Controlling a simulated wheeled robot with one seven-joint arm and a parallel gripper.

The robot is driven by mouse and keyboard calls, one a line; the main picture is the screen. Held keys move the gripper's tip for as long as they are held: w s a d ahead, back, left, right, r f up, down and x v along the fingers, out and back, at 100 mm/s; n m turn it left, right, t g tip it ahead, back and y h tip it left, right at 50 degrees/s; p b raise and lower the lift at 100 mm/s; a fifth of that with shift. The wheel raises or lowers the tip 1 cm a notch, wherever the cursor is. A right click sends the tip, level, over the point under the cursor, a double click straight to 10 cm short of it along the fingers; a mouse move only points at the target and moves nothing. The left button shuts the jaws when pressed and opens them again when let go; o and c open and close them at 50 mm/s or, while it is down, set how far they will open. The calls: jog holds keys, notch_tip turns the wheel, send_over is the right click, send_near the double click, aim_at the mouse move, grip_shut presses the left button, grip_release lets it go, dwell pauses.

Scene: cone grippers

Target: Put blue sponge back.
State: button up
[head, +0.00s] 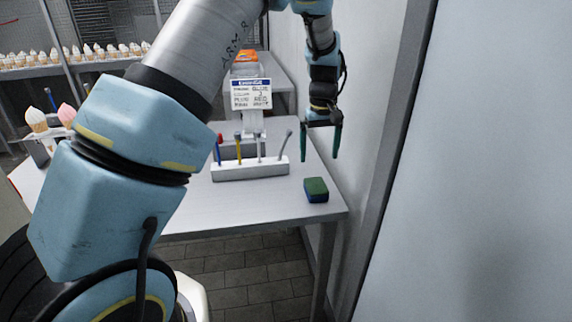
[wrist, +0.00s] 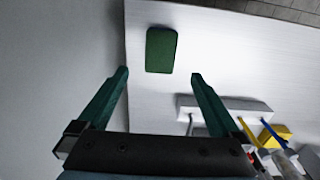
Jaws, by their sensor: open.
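My gripper (head: 321,156) is open and empty, with green fingers pointing down above the table, behind the sponge. It also shows in the wrist view (wrist: 158,76), with the fingers spread wide and apart from the sponge.
A white holder (head: 250,171) with several upright tools stands left of the sponge. Behind it is a printed sign (head: 251,94). A wall (head: 380,110) runs close along the table's right side. Ice cream cones (head: 37,119) stand at the left.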

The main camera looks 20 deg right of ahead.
jog(key=w+a+r, duration=0.2)
jog(key=a+r, duration=0.1)
jog(key=a, duration=0.9)
jog(key=s+a+r, duration=0.1)
jog(key=s+a, duration=0.5)
jog(key=a, duration=0.6)
jog(key=s+a+r+t, duration=0.1)
jog(key=s+a+r, duration=0.1)
jog(key=s+a, duration=0.5)
jog(key=a, duration=0.5)
jog(key=shift+a+t, duration=0.3)
jog(key=shift+a, duration=0.05)
jog(key=shift+w, duration=0.1)
